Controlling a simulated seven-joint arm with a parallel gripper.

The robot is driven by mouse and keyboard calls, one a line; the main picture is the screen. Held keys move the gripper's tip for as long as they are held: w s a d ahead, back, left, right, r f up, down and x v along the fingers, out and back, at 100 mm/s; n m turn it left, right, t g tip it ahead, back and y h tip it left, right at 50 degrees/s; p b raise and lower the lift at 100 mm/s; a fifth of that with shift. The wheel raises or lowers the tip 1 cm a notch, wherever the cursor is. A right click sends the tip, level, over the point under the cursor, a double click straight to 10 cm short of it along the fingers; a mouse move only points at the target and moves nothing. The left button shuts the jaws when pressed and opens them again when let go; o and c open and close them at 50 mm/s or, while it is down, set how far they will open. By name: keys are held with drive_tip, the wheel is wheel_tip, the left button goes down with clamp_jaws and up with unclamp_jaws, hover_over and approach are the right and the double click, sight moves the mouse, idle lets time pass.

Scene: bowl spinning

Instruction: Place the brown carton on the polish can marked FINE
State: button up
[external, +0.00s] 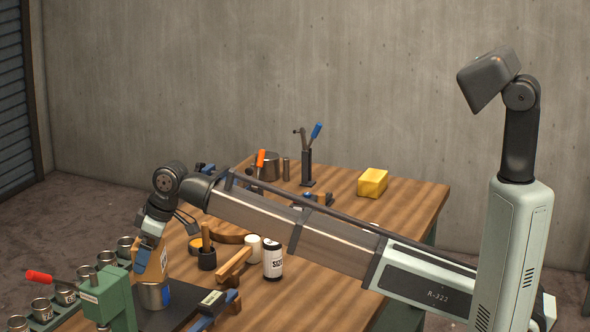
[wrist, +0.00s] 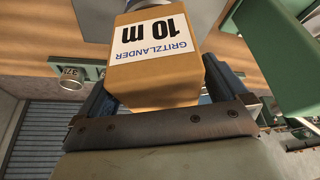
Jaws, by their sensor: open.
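The brown carton (external: 153,262) stands upright on top of a metal can (external: 151,296) with a blue patch, at the lower left of the external view. No FINE marking is legible on this can. In the wrist view the carton (wrist: 160,75) shows a white label reading GRITZLANDER 10 m, and part of a round grey metal thing (wrist: 146,4) shows beyond its far end. My gripper (external: 148,245) is at the carton's upper part. In the wrist view its blue fingers (wrist: 160,85) stand on both sides of the carton, open; finger contact is unclear.
A green press (external: 108,298) with a red handle stands close to the left front of the can. Several small tins (external: 66,297) line the left edge.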

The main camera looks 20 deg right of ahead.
drive_tip(key=v, duration=1.2)
drive_tip(key=shift+d, duration=0.1)
